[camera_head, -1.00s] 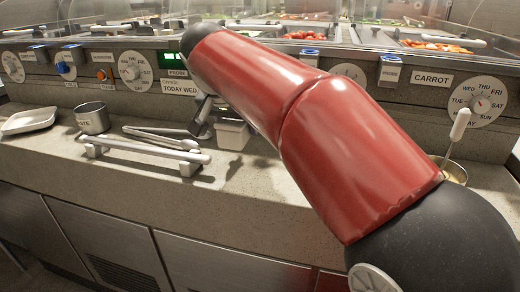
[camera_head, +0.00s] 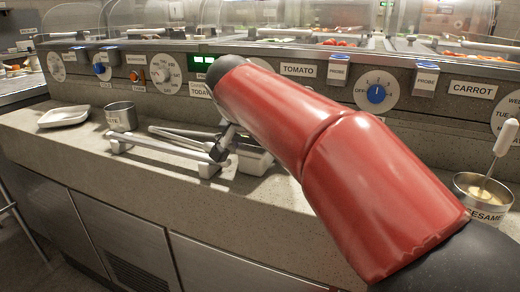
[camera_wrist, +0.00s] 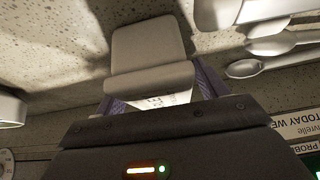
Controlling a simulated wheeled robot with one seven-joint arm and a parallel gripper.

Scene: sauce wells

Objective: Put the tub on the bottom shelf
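A small pale tub (camera_head: 255,160) sits on the counter, right of my gripper (camera_head: 224,145) and partly behind my red arm. In the wrist view the tub (camera_wrist: 150,50) lies straight ahead, its near end at the fingertips. My gripper (camera_wrist: 163,92) appears open, with one purple-padded finger on each side of that near end. I cannot tell whether either finger touches it. No shelf can be made out clearly in these views.
A rail-like holder (camera_head: 160,149) with long utensils lies left of my gripper. A steel pot (camera_head: 121,116) and white tray (camera_head: 64,117) stand further left. A steel sesame pot (camera_head: 483,198) stands right. The dial panel (camera_head: 290,88) rises behind the counter.

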